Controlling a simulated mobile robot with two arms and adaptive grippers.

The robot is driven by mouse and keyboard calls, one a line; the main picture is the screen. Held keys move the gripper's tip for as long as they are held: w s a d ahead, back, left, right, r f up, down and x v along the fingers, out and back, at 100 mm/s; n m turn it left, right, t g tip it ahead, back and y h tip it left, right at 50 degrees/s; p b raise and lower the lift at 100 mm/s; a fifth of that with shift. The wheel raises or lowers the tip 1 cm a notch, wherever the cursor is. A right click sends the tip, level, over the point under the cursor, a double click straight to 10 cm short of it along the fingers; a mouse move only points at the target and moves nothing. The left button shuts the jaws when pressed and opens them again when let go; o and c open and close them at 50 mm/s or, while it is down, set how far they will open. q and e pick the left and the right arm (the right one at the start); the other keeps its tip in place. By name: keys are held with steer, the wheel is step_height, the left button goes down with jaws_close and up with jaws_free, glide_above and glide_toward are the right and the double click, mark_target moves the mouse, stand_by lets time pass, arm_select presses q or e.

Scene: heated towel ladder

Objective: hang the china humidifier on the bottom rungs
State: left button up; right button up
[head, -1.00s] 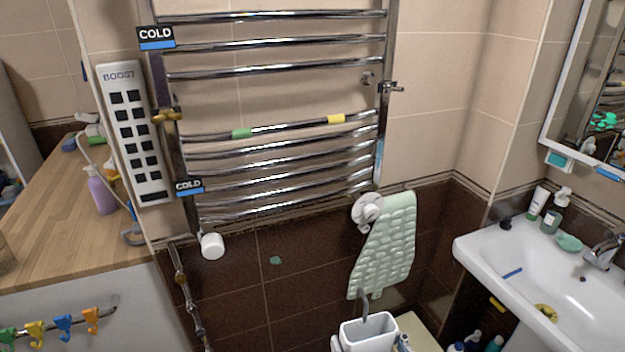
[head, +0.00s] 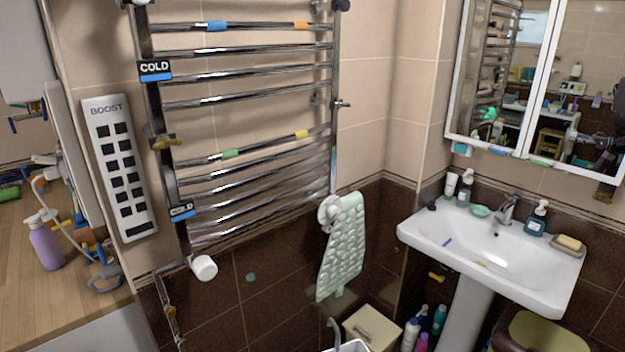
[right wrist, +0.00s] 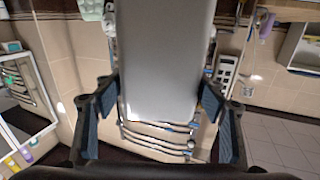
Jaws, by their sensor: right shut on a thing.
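The china humidifier, a white container with a grey hook (head: 335,330), shows only at the bottom edge of the head view. In the right wrist view the humidifier (right wrist: 165,50) is a large pale slab between my right gripper's blue-padded fingers. My right gripper (right wrist: 158,95) is shut on it. The towel ladder's curved chrome bottom rungs (head: 255,192) are on the wall at left centre, above and beyond the humidifier. The humidifier appears apart from them. The ladder (right wrist: 165,130) also shows in the right wrist view. My left gripper is not in view.
A pale green bumpy mat (head: 343,250) hangs right of the bottom rungs. COLD tags (head: 155,71) sit on the ladder's left post. A BOOST panel (head: 120,165) is left of it. A white sink (head: 490,258) is at right, a wooden counter (head: 45,285) at left.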

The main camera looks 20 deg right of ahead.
steer(key=w+r+n+y, duration=0.3)
steer(key=w+y, duration=0.2)
steer(key=w, duration=1.4)
steer(key=w+d+r, duration=0.3)
steer(key=w+r, duration=0.3)
steer(key=r, duration=0.3)
steer(key=w+d+r+g, duration=0.1)
steer(key=w+d+r, duration=0.3)
steer(key=w+r, duration=0.2)
steer(key=shift+w+d+r+n+y, duration=0.15)
steer(key=shift+w+r+n+y, duration=0.2)
steer(key=shift+r, duration=1)
steer(key=shift+s+r, duration=0.1)
steer(key=shift+s, duration=0.05)
steer(key=x, duration=0.9)
